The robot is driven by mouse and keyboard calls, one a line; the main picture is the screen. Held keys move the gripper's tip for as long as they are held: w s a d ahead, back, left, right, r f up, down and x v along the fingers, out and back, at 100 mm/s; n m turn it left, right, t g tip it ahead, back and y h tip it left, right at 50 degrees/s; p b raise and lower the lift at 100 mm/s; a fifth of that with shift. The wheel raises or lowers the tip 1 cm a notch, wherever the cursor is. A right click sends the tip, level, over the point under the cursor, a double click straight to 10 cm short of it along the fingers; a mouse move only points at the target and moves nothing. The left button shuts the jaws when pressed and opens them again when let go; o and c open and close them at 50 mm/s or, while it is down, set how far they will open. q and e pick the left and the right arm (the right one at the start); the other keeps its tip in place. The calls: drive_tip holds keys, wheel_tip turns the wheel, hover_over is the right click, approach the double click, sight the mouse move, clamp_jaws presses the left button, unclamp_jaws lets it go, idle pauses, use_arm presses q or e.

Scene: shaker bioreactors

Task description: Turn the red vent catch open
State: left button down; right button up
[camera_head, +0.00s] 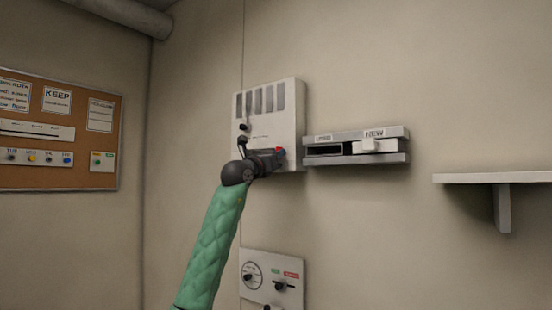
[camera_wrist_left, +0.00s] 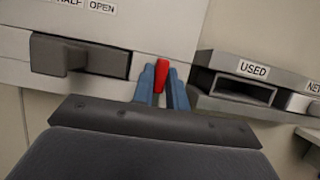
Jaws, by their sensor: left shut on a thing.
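The red vent catch (camera_head: 280,151) is at the lower right edge of a white wall box (camera_head: 291,125). In the left wrist view the red catch (camera_wrist_left: 161,73) stands roughly upright, slightly tilted, between the two blue fingers. My left gripper (camera_head: 276,155) is shut on the red catch; its fingers also show in the left wrist view (camera_wrist_left: 162,85). The catch's base is hidden behind the fingers. A "HALF" and an "OPEN" label (camera_wrist_left: 102,6) are at the upper left on the box. My right gripper is in neither view.
A grey holder (camera_head: 325,160) with "USED" and "NEW" slots is just right of the box. A dark grey block (camera_wrist_left: 80,56) sticks out left of the catch. A gauge panel (camera_head: 272,275) is below, and a shelf (camera_head: 490,178) is at the far right.

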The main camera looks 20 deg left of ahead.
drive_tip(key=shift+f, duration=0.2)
use_arm(q)
drive_tip(key=c, duration=1.6)
unclamp_jaws()
drive_tip(key=shift+o, duration=0.8)
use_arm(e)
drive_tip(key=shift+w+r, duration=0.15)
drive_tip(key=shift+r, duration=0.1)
use_arm(q)
drive_tip(key=b+v, duration=0.2)
drive_tip(key=v, duration=0.5)
drive_tip(key=shift+s+f, duration=0.2)
drive_tip(key=shift+s, duration=0.1)
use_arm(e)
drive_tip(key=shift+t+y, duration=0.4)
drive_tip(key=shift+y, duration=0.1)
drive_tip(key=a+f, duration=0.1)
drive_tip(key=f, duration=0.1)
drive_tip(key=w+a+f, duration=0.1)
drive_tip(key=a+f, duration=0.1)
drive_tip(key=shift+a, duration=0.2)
use_arm(q)
drive_tip(key=shift+a, duration=0.1)
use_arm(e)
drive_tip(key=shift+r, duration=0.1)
